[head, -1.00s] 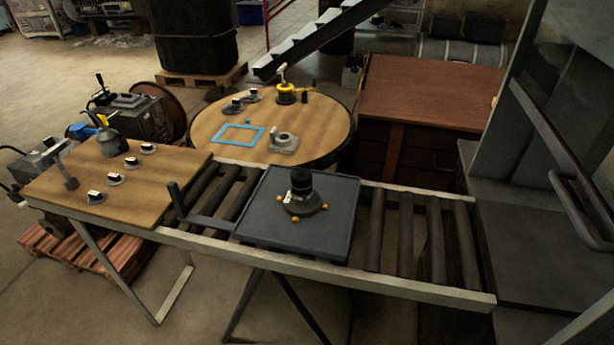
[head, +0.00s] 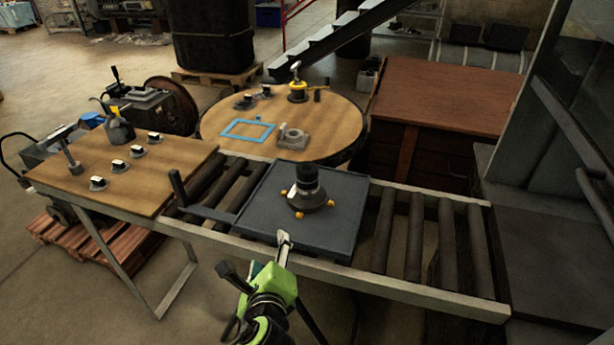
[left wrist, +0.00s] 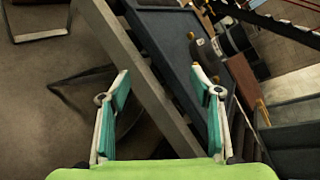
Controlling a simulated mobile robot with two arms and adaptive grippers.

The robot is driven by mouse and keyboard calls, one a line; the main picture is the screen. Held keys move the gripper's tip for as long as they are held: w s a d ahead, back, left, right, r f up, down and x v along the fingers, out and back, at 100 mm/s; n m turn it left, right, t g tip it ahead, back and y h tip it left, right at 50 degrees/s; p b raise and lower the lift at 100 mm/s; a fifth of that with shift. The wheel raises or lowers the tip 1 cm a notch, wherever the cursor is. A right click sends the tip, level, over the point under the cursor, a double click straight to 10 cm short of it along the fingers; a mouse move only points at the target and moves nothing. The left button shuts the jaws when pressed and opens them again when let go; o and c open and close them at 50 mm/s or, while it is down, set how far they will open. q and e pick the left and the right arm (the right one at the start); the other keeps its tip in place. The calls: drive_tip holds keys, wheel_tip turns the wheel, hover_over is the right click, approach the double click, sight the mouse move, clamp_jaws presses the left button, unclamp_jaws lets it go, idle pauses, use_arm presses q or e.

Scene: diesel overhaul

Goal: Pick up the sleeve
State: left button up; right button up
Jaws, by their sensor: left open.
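A black cylinder, which I take to be the sleeve (head: 306,178), stands upright on a dark round base (head: 311,202) with orange knobs. The base sits on a dark square tray (head: 262,215) on the roller stand. My left gripper (head: 256,257) is open and empty at the near edge of the stand, short of the base. In the left wrist view the open fingers (left wrist: 161,76) point toward the tray (left wrist: 163,35). The base (left wrist: 206,50) shows there beyond the right finger. My right gripper is out of view.
A wooden board (head: 150,180) with several small parts lies on the left end of the stand. Bare rollers (head: 415,240) are right of the tray. A round table (head: 340,125) with a blue frame (head: 248,130) stands behind, beside a brown cabinet (head: 440,95).

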sight(307, 175)
use_arm(q)
drive_tip(key=w+d+r+m+t+h, duration=0.2)
drive_tip(key=w+d+r+m+t, duration=0.2)
drive_tip(key=d+r+m, duration=0.45)
drive_tip(key=w+m, duration=0.1)
drive_tip(key=w, duration=0.3)
drive_tip(key=w+m+p, duration=0.1)
drive_tip(key=w, duration=0.4)
drive_tip(key=w+m, duration=0.1)
drive_tip(key=w, duration=0.3)
drive_tip(key=shift+w+a+t, duration=0.1)
drive_tip(key=shift+w+t, duration=0.2)
drive_tip(key=shift+w, duration=0.05)
drive_tip(key=shift+r, duration=0.1)
drive_tip(key=c, duration=1.5)
